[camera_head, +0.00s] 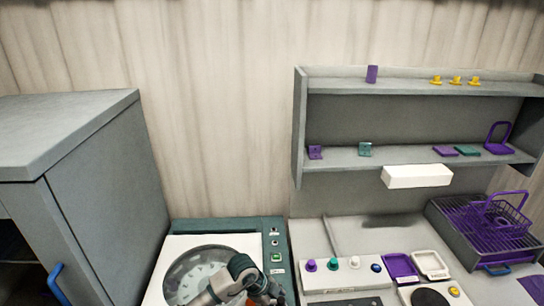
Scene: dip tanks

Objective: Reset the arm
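My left gripper (264,294) shows at the bottom edge of the head view, in front of the round-windowed machine (205,238). Its arm comes in from the lower left, with a grey link and a dark round joint. The fingers are small, dark and partly cut off by the frame edge, so I cannot tell whether they are open or shut. I see nothing clearly held. My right gripper is not in view.
A tall grey cabinet (85,135) stands at the left. A grey wall shelf (420,158) holds small purple, teal and yellow items. Below it are a white panel with coloured knobs (340,275), purple and white trays, and a purple basket (499,217) on a rack.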

